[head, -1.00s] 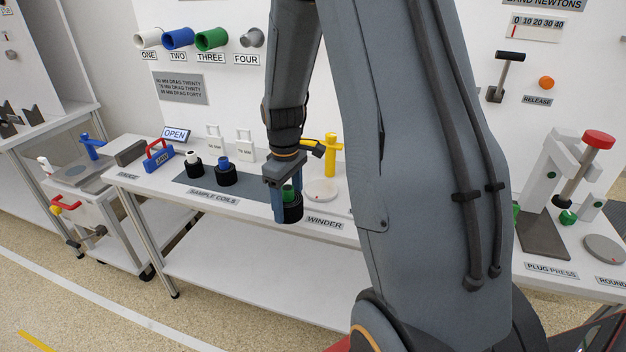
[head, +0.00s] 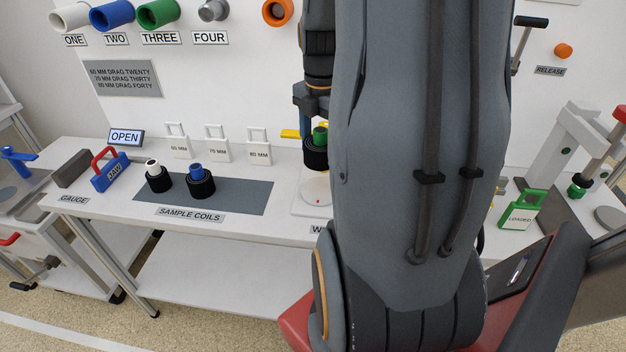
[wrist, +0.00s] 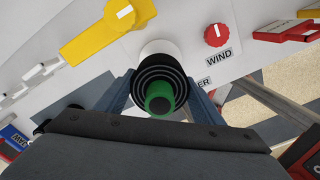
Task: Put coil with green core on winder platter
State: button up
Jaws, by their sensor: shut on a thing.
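The coil with a green core (head: 318,150) is black with a green centre. My gripper (head: 312,118) is shut on it and holds it upright above the winder platter, with a gap below it in the head view. In the wrist view the coil (wrist: 160,88) sits between my two fingers (wrist: 155,95), its black rings and green core facing the camera. The winder platter (head: 315,190) is a pale round disc with a small red mark. In the wrist view the coil covers most of the platter (wrist: 160,47). My arm hides the right part of the winder in the head view.
Coils with a white core (head: 158,178) and a blue core (head: 200,184) stand on the grey sample mat (head: 245,197). A yellow lever (wrist: 98,30) and a red WIND knob (wrist: 217,35) flank the platter. Several white tags stand behind the mat.

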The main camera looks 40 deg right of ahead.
notch_tip(320, 180, down, 9)
jog(key=shift+f+p, duration=0.1)
jog(key=shift+p, duration=0.35)
jog(key=shift+f, duration=0.1)
jog(key=o, duration=1.4)
notch_tip(320, 180, up, 12)
jog(key=shift+r+b, duration=0.15)
jog(key=shift+b, duration=0.55)
jog(key=shift+s+a+f+m+t, duration=0.1)
jog(key=shift+s+a+f+m, duration=0.6)
jog(key=shift+a+m, duration=2.9)
jog(key=shift+s+a+f+m+t, duration=0.15)
jog(key=shift+a+f+m, duration=1)
jog(key=shift+a+m, duration=2.4)
jog(key=shift+s+a+f+m+t, duration=0.1)
jog(key=shift+s+a+f+m, duration=0.6)
jog(key=shift+a+m, duration=2.9)
